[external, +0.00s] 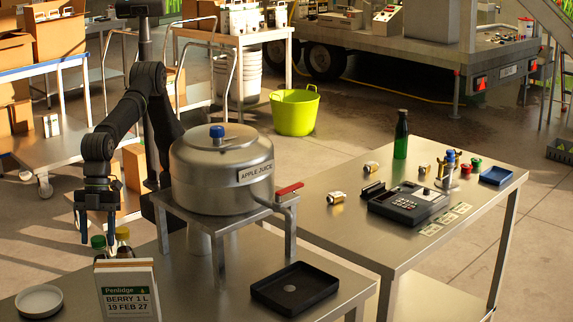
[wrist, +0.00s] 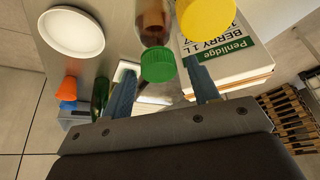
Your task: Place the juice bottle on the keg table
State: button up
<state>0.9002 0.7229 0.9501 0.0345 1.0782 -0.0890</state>
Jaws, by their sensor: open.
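A green-capped bottle (external: 98,242) and a yellow-capped bottle (external: 123,234) stand on the front table, partly hidden behind the white Berry 1 L box. My gripper (external: 97,234) is open above the green-capped bottle, pointing down. In the wrist view, the green cap (wrist: 158,66) shows between the tips of my open fingers (wrist: 158,72). The yellow cap (wrist: 206,14) shows just beyond, beside the box. I cannot tell whether either finger touches the bottle. The steel Apple Juice keg (external: 215,180) sits on a raised metal stand (external: 180,203), to the right of my gripper.
The Berry 1 L box (external: 127,288) stands close to the bottles. A white dish (external: 39,302) lies left and a black tray (external: 294,288) right. The keg's red-handled tap (external: 288,189) sticks out. A dark green bottle (external: 401,135) and a card terminal (external: 408,203) are on the right table.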

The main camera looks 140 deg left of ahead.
jog(key=v, duration=0.8)
jog(key=x, duration=1.1)
jog(key=shift+f, duration=0.3)
jog(key=shift+w+d+r, duration=0.1)
jog(key=shift+w+d, duration=0.1)
jog(key=shift+s+r, duration=0.1)
jog(key=shift+r, duration=1.6)
jog(key=shift+a, duration=0.1)
jog(key=shift+f, duration=0.1)
